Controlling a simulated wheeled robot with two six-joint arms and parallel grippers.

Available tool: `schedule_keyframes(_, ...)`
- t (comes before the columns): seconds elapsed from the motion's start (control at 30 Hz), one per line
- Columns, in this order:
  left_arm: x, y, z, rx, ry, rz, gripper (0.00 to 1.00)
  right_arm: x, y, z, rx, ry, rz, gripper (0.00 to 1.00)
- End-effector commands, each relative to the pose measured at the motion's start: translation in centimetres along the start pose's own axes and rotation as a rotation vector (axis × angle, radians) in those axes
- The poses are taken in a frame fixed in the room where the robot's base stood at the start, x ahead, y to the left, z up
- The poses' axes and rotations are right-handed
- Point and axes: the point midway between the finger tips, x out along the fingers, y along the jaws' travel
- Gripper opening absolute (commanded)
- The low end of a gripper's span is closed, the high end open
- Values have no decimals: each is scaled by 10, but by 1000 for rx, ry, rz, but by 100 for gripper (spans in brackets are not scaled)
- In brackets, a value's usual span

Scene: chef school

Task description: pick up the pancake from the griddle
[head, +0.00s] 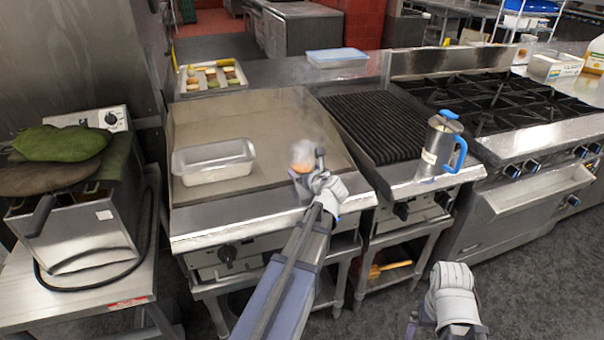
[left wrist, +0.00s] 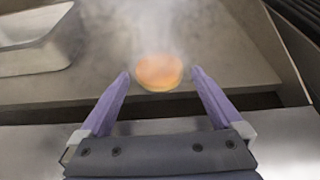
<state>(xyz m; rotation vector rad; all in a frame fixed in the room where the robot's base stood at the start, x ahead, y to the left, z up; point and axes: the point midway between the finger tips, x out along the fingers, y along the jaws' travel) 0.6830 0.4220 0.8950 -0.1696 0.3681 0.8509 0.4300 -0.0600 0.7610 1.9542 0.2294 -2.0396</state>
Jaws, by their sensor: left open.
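The pancake (head: 302,158) is small, round and golden-orange, and lies on the griddle (head: 262,116) near its front right, with steam rising over it. My left gripper (head: 306,170) is at the griddle's front edge, just on the near side of the pancake. In the left wrist view the pancake (left wrist: 159,72) shows just beyond and between the two open fingertips (left wrist: 159,74), with nothing held. In the head view the gripper partly hides the pancake. My right arm shows at the bottom right, but its fingers cannot be made out.
A food tray (head: 212,78) sits behind. The griddle's middle is clear.

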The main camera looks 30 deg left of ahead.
Motion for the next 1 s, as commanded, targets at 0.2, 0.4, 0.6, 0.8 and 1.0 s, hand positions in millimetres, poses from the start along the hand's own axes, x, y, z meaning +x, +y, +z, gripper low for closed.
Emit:
schedule_keyframes(0.2,14,0,1,0,-1,-1,100,5,0,0,0,0,0,100)
schedule_keyframes(0.4,14,0,1,0,-1,-1,90,5,0,0,0,0,0,100)
schedule_keyframes(0.6,14,0,1,0,-1,-1,67,5,0,0,0,0,0,100)
schedule_keyframes(0.8,14,0,1,0,-1,-1,45,5,0,0,0,0,0,100)
schedule_keyframes(1.0,14,0,1,0,-1,-1,29,5,0,0,0,0,0,100)
